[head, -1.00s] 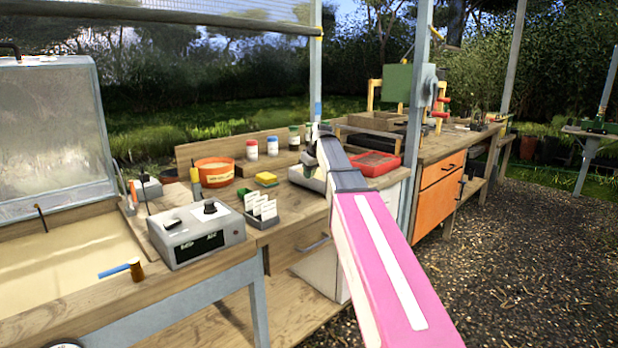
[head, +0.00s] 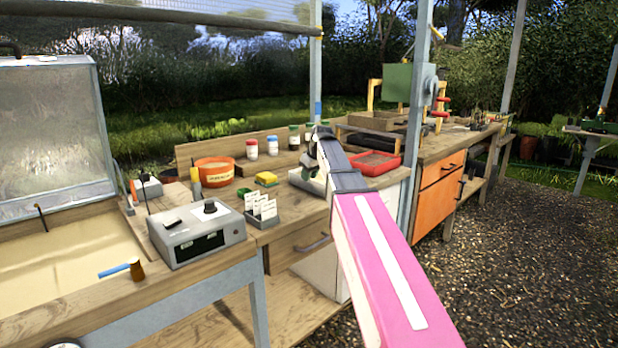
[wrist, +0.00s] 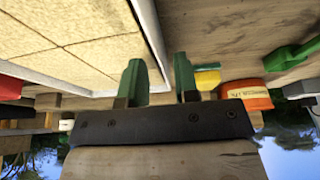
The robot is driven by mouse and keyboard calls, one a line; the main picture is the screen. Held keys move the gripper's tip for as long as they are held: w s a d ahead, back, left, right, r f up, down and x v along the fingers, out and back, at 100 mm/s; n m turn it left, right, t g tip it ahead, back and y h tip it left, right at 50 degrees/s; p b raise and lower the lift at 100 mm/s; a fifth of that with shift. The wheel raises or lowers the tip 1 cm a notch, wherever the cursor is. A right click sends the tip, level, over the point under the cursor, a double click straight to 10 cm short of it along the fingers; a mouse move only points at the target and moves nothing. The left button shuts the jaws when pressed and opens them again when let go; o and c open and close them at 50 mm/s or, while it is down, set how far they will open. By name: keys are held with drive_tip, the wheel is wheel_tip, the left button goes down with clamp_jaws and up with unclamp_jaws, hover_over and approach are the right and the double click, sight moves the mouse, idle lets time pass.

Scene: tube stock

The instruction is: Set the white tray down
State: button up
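The white tray (wrist: 155,45) fills the upper left of the wrist view, with tan square blocks inside its pale rim. In the head view the tray (head: 297,180) shows as a whitish edge at the bench, partly hidden behind my gripper (head: 318,150). It appears to rest on the wooden bench top. In the wrist view my gripper (wrist: 160,82) has its two green fingers apart, one on each side of the tray's rim near a corner. A gap shows between the fingers and I see no clear grip on the rim.
A sponge (head: 266,179), an orange tub (head: 214,171), a label holder (head: 262,209) and a grey control box (head: 198,235) stand left of the tray. A red tray (head: 375,163) is close on the right. A grey post (head: 413,120) stands beyond my arm.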

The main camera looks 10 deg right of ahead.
drive_tip(key=v, duration=1.1)
drive_tip(key=shift+r, duration=0.25)
